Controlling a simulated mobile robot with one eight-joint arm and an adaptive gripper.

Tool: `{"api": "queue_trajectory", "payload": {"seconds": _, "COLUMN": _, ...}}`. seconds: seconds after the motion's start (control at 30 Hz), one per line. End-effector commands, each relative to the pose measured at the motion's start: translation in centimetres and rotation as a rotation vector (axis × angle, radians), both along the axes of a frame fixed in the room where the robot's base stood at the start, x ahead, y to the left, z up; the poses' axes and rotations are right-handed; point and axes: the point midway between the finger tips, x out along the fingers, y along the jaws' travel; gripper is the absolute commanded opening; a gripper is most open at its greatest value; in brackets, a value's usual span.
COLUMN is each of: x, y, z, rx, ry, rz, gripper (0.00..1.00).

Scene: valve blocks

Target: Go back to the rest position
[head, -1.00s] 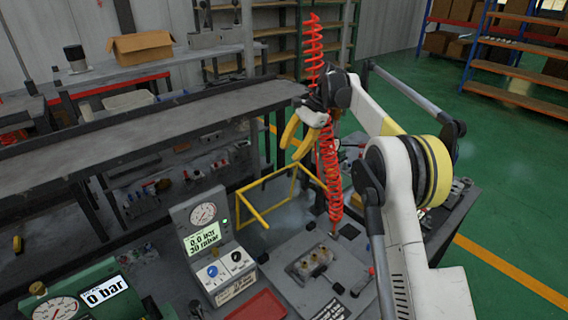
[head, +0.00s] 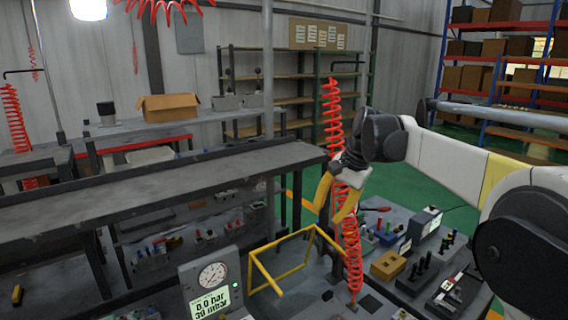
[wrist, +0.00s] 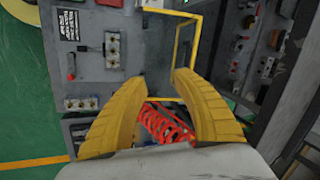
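My gripper (head: 333,204) is raised above the workbench in the head view, with its two yellow fingers pointing down. In the wrist view my gripper (wrist: 160,82) shows its fingers spread apart with nothing between the tips. A red coiled hose (head: 352,245) hangs close by the fingers in the head view. The red coil also shows in the wrist view (wrist: 165,125), below and between the fingers; I cannot tell whether it touches them.
A yellow frame (head: 283,266) stands on the bench below my gripper. A pressure gauge box (head: 212,280) stands at the lower left. A grey shelf bench (head: 150,190) runs along the left. Green floor and storage racks (head: 510,70) lie at the right.

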Motion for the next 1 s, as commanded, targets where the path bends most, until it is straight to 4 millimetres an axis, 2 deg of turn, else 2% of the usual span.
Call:
{"api": "queue_trajectory", "payload": {"seconds": 0.03, "x": -2.3, "y": -0.4, "z": -0.4, "rx": -0.025, "ry": -0.036, "rz": 0.025, "gripper": 0.34}}
{"api": "queue_trajectory", "payload": {"seconds": 0.17, "x": -7.7, "y": -1.7, "z": -1.0, "rx": -0.103, "ry": -0.133, "rz": 0.101, "gripper": 0.34}}
{"api": "queue_trajectory", "payload": {"seconds": 0.27, "x": -12.0, "y": -2.6, "z": -2.3, "rx": -0.165, "ry": -0.203, "rz": 0.162, "gripper": 0.34}}
{"api": "queue_trajectory", "payload": {"seconds": 0.47, "x": -20.7, "y": -4.5, "z": -7.1, "rx": -0.305, "ry": -0.338, "rz": 0.289, "gripper": 0.34}}
{"api": "queue_trajectory", "payload": {"seconds": 0.6, "x": -26.1, "y": -5.7, "z": -11.6, "rx": -0.402, "ry": -0.417, "rz": 0.377, "gripper": 0.34}}
{"api": "queue_trajectory", "payload": {"seconds": 0.7, "x": -28.8, "y": -6.3, "z": -14.5, "rx": -0.460, "ry": -0.462, "rz": 0.427, "gripper": 0.34}}
{"api": "queue_trajectory", "payload": {"seconds": 0.8, "x": -30.5, "y": -6.7, "z": -16.5, "rx": -0.501, "ry": -0.490, "rz": 0.462, "gripper": 0.34}}
{"api": "queue_trajectory", "payload": {"seconds": 0.9, "x": -31.4, "y": -6.9, "z": -17.6, "rx": -0.523, "ry": -0.505, "rz": 0.482, "gripper": 0.34}}
{"api": "queue_trajectory", "payload": {"seconds": 1.0, "x": -31.6, "y": -7.0, "z": -17.9, "rx": -0.531, "ry": -0.510, "rz": 0.489, "gripper": 0.34}}
